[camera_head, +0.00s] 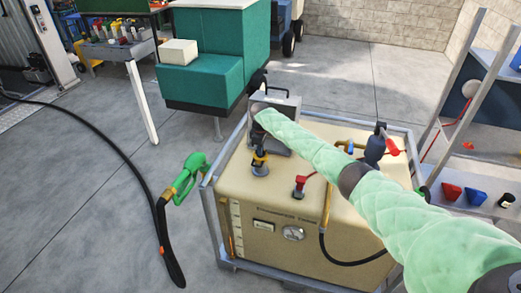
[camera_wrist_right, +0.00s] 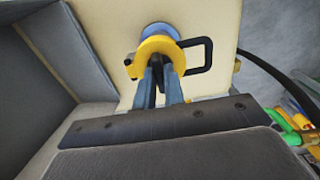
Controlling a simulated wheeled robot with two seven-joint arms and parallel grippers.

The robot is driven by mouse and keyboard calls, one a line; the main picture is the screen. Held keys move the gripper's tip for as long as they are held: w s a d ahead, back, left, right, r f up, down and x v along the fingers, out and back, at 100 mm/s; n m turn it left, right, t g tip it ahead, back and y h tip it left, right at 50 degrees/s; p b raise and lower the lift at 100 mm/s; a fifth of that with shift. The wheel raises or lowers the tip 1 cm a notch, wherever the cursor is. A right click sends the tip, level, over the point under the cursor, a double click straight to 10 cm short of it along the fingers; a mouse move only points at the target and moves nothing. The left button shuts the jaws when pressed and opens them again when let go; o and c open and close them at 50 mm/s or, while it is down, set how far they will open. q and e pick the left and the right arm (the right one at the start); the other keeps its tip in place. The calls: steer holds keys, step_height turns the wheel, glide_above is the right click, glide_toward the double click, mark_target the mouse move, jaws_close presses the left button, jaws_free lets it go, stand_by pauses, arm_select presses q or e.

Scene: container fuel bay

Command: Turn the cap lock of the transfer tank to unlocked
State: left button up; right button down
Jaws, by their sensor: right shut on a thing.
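The transfer tank (camera_head: 262,200) is a cream box in a grey frame, with a gauge on its front. On its top, near the back left, is the yellow cap lock (camera_head: 260,157) above a dark round base. My right gripper (camera_head: 261,149) reaches down over it from the right. In the wrist view the fingers of my right gripper (camera_wrist_right: 160,80) are shut on the yellow cap lock (camera_wrist_right: 159,45), partly hiding it. A black loop sticks out to its right and a blue-grey disc shows behind it. I cannot read any lock marking. My left gripper is out of view.
A red-handled valve (camera_head: 300,184) and a dark blue pump fitting (camera_head: 375,148) stand on the tank top. A green fuel nozzle (camera_head: 186,177) with a black hose is left of the tank. A shelf (camera_head: 480,205) stands right. Left floor is mostly clear.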

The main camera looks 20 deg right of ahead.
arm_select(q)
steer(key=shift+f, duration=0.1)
arm_select(e)
steer(key=shift+f+n+b, duration=0.1)
steer(key=shift+n+b, duration=0.2)
steer(key=shift+n, duration=0.3)
steer(key=n+b, duration=0.4)
steer(key=n, duration=0.2)
steer(key=shift+n, duration=0.4)
steer(key=n+b, duration=0.3)
steer(key=n, duration=0.2)
steer(key=n+b, duration=0.1)
steer(key=n, duration=0.2)
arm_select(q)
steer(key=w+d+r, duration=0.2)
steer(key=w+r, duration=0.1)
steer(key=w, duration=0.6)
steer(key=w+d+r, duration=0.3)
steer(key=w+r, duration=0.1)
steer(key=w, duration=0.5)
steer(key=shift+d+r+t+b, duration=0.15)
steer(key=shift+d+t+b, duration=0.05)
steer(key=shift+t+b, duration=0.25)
arm_select(e)
steer(key=shift+n, duration=1)
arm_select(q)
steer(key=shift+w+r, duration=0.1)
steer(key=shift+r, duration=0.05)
arm_select(e)
steer(key=shift+r, duration=0.2)
